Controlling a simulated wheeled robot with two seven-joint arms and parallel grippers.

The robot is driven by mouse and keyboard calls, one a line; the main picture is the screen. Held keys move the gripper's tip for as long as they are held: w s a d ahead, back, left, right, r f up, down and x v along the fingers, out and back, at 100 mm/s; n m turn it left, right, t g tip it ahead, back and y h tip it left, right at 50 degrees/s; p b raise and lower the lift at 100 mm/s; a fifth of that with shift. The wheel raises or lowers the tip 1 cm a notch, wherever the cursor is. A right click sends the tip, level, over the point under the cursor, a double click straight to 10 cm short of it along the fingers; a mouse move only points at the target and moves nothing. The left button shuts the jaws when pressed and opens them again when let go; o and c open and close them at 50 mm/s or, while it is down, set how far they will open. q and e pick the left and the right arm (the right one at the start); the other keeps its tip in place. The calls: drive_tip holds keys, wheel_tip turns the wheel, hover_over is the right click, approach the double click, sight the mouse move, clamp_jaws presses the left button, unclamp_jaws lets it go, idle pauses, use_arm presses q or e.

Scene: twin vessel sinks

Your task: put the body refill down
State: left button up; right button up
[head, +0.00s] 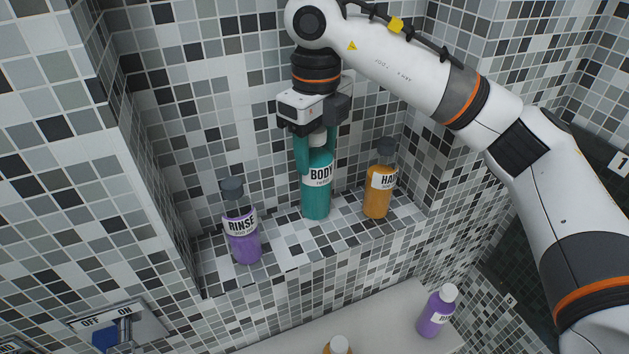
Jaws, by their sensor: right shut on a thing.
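The body refill (317,198) is a teal bottle with a white cap and a label reading BODY. It is upright at the tiled ledge (285,257), between the purple and orange bottles. My right gripper (316,150) points down from above and is shut on the bottle's upper part, with a finger on each side. The bottle's base appears at the ledge surface, but I cannot tell whether it touches. My left gripper is not in view.
A purple RINSE bottle (243,238) stands left on the ledge and an orange bottle (379,197) stands right, both with dark caps. Below, a white surface (385,318) holds a purple bottle (437,312) and a partly cut-off white-capped bottle (338,345). An OFF/ON switch (112,330) is lower left.

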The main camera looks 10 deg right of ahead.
sight(316, 176)
drive_tip(key=shift+s+f, duration=0.2)
drive_tip(key=shift+f, duration=0.55)
drive_tip(key=f, duration=0.1)
drive_tip(key=f+p, duration=0.1)
drive_tip(key=f, duration=0.2)
drive_tip(key=shift+w, duration=0.35)
drive_tip(key=shift+s+f, duration=0.1)
drive_tip(key=shift+f, duration=0.15)
drive_tip(key=o, duration=1.5)
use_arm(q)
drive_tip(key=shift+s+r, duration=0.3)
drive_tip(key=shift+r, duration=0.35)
use_arm(e)
drive_tip(key=shift+o, duration=0.2)
drive_tip(key=shift+r, duration=0.1)
